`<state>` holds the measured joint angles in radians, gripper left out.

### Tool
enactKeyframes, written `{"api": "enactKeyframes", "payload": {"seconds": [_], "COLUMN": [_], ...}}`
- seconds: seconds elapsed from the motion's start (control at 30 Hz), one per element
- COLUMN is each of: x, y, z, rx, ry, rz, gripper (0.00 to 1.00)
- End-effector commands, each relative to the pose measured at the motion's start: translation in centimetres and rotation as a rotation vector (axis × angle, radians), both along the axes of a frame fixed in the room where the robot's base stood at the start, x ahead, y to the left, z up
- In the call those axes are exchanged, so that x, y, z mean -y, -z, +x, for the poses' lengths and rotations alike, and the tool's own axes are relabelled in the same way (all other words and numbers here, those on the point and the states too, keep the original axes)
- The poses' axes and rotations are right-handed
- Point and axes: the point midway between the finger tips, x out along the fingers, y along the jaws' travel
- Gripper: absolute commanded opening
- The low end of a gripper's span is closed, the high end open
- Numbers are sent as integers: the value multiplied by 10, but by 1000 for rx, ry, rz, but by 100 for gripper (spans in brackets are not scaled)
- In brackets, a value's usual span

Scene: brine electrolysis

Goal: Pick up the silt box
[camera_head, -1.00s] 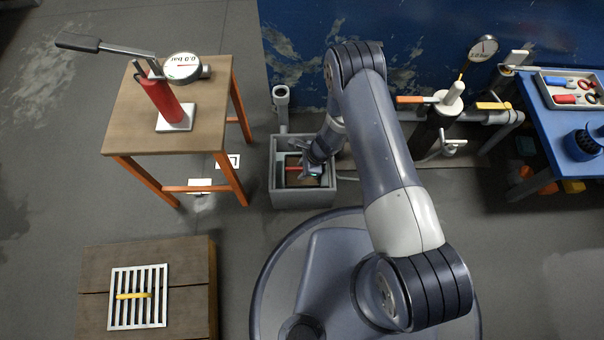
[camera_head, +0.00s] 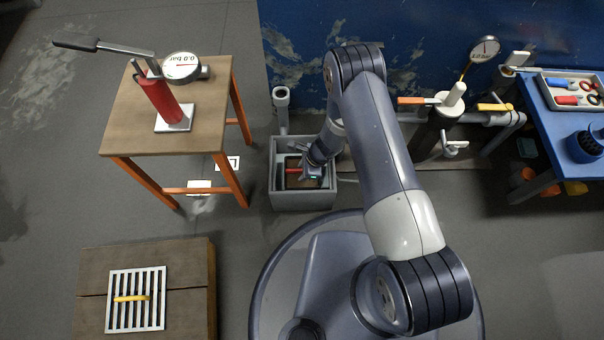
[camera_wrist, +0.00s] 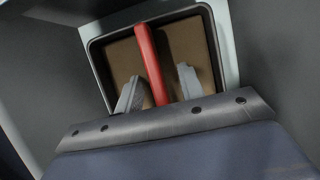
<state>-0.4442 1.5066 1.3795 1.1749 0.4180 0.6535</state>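The silt box (camera_wrist: 195,42) has a dark rim, brown silt and a red bar handle (camera_wrist: 148,58) across its middle. In the head view the silt box (camera_head: 296,182) sits down inside a grey basin (camera_head: 304,201), partly hidden by my gripper (camera_head: 312,172). In the wrist view my gripper (camera_wrist: 160,92) is open, with one pale finger on each side of the red handle. Gaps show between the fingers and the handle. The lower part of the box is hidden behind my gripper's body.
A grey pipe (camera_head: 282,110) rises at the basin's back left. A wooden table (camera_head: 130,120) with a red hand pump (camera_head: 160,98) stands to the left. A slatted grate (camera_head: 137,312) lies on a wooden platform at front left. A blue bench (camera_head: 570,122) is at right.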

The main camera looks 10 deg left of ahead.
Motion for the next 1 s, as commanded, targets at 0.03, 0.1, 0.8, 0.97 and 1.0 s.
{"api": "enactKeyframes", "payload": {"seconds": [0.03,0.1,0.8,0.97,1.0], "x": [0,0,0,0,0], "y": [0,0,0,0,0], "z": [0,0,0,0,0], "rx": [0,0,0,0,0], "ry": [0,0,0,0,0], "rz": [0,0,0,0,0], "gripper": [36,36,0,0,0]}}
